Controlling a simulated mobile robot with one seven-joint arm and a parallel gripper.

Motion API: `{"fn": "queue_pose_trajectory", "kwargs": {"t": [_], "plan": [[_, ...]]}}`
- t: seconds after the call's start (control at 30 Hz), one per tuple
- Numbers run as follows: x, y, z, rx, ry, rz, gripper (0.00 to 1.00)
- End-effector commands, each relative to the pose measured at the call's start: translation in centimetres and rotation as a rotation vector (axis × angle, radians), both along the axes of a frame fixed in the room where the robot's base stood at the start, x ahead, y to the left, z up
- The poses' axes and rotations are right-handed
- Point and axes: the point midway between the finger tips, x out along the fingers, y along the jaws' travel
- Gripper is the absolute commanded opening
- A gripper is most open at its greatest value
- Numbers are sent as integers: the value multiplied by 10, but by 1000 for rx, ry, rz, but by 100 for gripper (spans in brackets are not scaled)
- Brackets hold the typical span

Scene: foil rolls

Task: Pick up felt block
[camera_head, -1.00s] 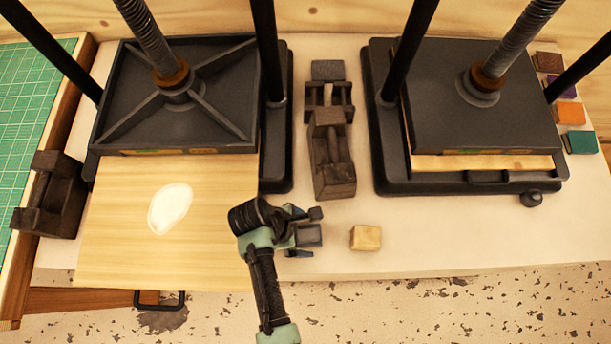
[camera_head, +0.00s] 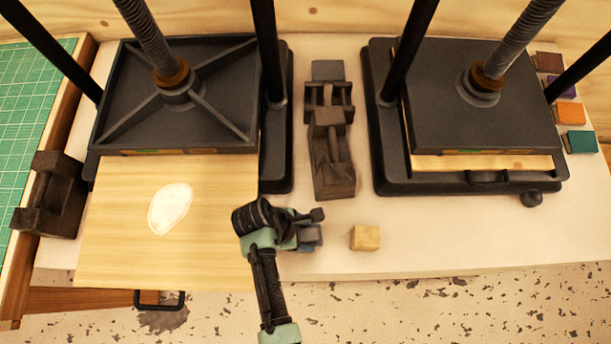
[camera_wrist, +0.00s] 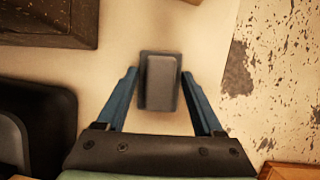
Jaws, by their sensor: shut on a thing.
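The felt block, a small dark grey block (camera_wrist: 161,84), is in the middle of the wrist view, between the two blue fingers of my gripper (camera_wrist: 159,76). The fingers are shut on its sides. In the head view my gripper (camera_head: 306,241) is at the front of the pale table, and the grey felt block (camera_head: 312,233) shows partly beside the fingers. The picture does not make clear whether the block is clear of the table.
A small wooden block (camera_head: 365,237) stands just right of my gripper. A dark plane-like tool (camera_head: 331,165) lies behind it. Two screw presses (camera_head: 180,120) (camera_head: 485,110) stand either side. A wooden board (camera_head: 120,220) is at left. The table's front edge is close.

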Motion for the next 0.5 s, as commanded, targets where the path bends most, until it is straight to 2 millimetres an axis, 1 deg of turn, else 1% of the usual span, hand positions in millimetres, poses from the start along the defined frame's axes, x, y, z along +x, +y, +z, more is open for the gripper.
{"fn": "queue_pose_trajectory", "kwargs": {"t": [0.13,0.27,0.37,0.5], "plan": [[0,0,3,0,-1,-1,14],[1,0,12,0,-3,0,14],[1,0,24,0,-3,0,14],[1,0,49,0,-4,0,14]]}}
